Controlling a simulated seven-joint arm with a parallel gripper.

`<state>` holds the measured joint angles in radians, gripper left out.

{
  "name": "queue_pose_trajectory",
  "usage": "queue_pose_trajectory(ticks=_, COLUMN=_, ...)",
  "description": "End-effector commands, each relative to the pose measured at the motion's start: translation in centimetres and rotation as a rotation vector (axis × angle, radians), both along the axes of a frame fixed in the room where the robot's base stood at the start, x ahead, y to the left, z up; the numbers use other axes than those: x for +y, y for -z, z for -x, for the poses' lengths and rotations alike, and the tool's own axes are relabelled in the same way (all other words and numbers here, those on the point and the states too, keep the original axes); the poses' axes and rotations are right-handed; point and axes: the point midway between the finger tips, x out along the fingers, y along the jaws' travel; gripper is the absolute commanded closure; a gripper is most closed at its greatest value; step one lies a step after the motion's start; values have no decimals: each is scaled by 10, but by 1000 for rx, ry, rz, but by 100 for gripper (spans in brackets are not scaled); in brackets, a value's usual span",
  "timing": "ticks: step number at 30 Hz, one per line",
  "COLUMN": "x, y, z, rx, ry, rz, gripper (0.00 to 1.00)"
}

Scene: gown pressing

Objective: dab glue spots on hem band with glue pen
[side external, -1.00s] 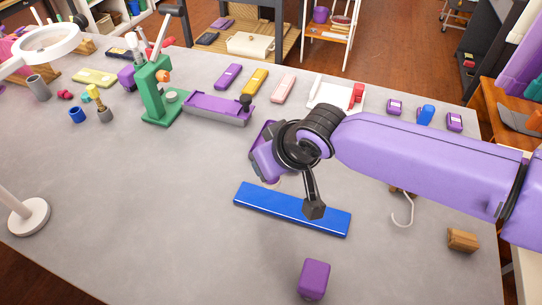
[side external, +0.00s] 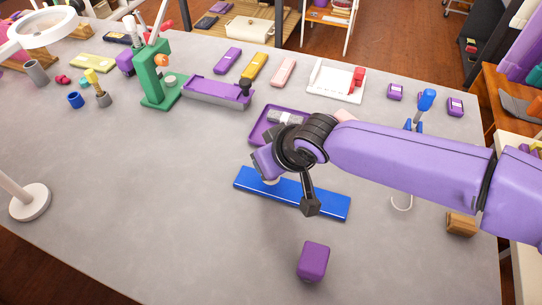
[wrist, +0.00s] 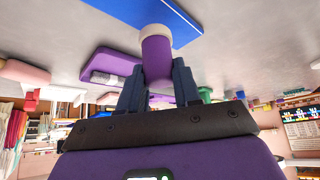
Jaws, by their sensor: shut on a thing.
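The blue hem band (side external: 305,197) lies flat on the grey table, and its near face shows in the wrist view (wrist: 180,15). My gripper (wrist: 158,82) is shut on the purple glue pen (wrist: 157,58), which has a cream end (wrist: 154,31) pointing at the band. In the side view my gripper (side external: 268,170) is over the left part of the band, and the cream end sits right at the band's far edge. I cannot tell whether it touches. No glue spots can be made out on the band.
A purple tray (side external: 259,138) with a grey-white roll (side external: 284,117) lies just behind my gripper. A purple block (side external: 313,262) stands in front of the band. A green press (side external: 155,80) is at the back left, and a white hook (side external: 402,203) lies right.

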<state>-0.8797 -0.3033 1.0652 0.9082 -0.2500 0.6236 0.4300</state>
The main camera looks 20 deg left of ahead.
Motion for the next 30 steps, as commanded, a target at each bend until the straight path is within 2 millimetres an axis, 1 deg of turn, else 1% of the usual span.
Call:
queue_pose_trajectory(ticks=14, x=0, y=2, z=0, rx=0, ry=0, rz=0, gripper=100)
queue_pose_trajectory(ticks=30, x=0, y=18, z=0, rx=0, ry=1, rz=0, gripper=100)
